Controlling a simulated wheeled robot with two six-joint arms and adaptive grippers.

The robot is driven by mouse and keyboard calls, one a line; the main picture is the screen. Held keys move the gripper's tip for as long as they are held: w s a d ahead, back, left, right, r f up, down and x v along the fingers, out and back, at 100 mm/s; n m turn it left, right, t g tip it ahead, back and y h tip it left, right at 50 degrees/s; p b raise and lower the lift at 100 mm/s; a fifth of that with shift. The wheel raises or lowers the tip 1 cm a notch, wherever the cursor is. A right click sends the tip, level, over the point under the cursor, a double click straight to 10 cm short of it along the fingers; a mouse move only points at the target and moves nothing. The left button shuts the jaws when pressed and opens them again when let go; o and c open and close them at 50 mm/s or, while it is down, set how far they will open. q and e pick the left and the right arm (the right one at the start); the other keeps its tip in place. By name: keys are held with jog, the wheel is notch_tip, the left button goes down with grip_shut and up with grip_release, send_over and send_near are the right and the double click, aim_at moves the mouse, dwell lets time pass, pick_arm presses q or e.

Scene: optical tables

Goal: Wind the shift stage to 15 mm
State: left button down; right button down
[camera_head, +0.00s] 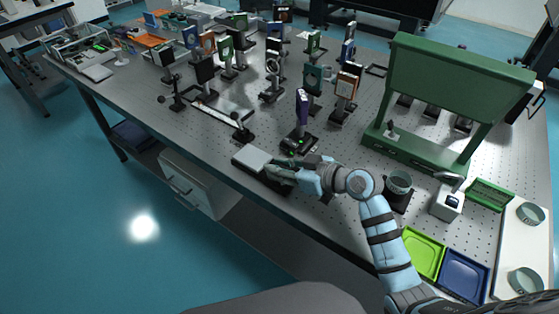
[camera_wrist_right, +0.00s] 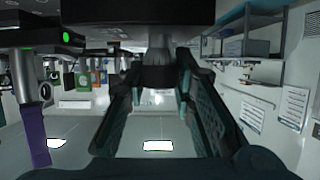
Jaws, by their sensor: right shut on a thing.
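The shift stage (camera_head: 252,158) is a low dark block with a light grey top plate at the table's front edge. Its dark underside or side (camera_wrist_right: 145,12) fills the top of the right wrist view. A dark round knob (camera_wrist_right: 158,70) sticks out from it there. My right gripper (camera_head: 276,172) is at the stage's right end, its fingers on either side of the knob, shut on it. The fingers (camera_wrist_right: 158,88) also show in the right wrist view. I cannot read any scale, so the stage's setting is hidden from me. My left gripper is not in view.
A purple-faced device with green lights (camera_head: 301,108) stands just behind my right gripper. Several mounted optics crowd the table behind it. A green frame (camera_head: 455,70), a dark pad with a cup (camera_head: 399,183) and yellow-green (camera_head: 424,253) and blue trays (camera_head: 464,274) lie to the right.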

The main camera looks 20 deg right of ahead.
jog(key=m+t+h+p, duration=0.2)
jog(key=m+h+p, duration=0.2)
jog(key=p, duration=0.2)
jog(key=shift+r, duration=0.2)
jog(key=shift+f+m+t+h+p, duration=0.15)
jog(key=shift+m+t+h+p, duration=0.15)
jog(key=shift+m+h+p, duration=0.55)
jog(key=c, duration=1.3)
grip_release()
jog(key=shift+c, duration=0.2)
jog(key=v, duration=1.2)
jog(key=shift+s+f, duration=0.1)
